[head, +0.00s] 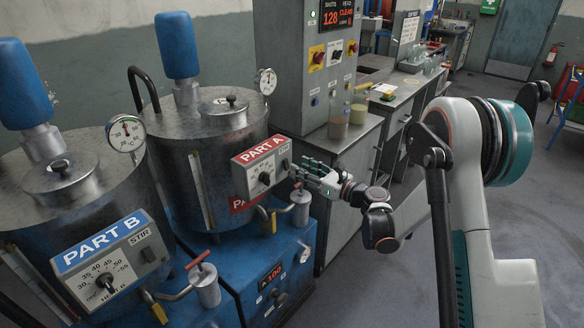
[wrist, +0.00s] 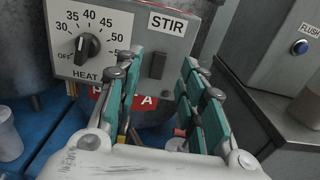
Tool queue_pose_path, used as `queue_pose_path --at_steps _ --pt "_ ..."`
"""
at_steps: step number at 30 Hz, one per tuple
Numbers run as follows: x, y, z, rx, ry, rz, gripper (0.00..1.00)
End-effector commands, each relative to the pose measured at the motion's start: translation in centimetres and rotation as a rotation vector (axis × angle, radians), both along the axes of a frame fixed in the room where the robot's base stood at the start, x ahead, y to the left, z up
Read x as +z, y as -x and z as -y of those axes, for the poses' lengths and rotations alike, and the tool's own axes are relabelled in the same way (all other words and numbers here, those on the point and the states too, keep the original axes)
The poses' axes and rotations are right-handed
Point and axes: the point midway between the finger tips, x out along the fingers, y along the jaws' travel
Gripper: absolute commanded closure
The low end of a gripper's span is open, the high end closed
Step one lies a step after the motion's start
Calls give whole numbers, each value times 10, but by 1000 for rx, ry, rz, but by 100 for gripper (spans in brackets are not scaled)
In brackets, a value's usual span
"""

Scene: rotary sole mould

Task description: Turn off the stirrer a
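The Part A control box (head: 262,166) is mounted on the front of the rear tank, with a red label and a heat dial (wrist: 87,45). In the wrist view its black stir switch (wrist: 157,66) sits under the STIR label; whether it is on or off cannot be told. In the head view the switch (head: 285,164) is small. My gripper (head: 298,172) is close to the box's right side. In the wrist view my gripper (wrist: 161,72) is open and empty, with one finger on each side of the switch. Contact with the box cannot be told.
The Part B tank's box (head: 110,260) has a similar dial and switch at the front left. Valves with red handles (head: 200,260) stick out below the boxes. A grey cabinet (head: 305,70) with buttons stands behind. Open floor (head: 400,285) lies to the right.

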Motion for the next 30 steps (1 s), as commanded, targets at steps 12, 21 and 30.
queue_pose_path --at_steps 12,21,30 --pt "0 -30 -37 -1 -1 -1 63" --pt "0 -31 -39 -1 -1 -1 63" --pt "0 -30 -39 -1 -1 -1 100"
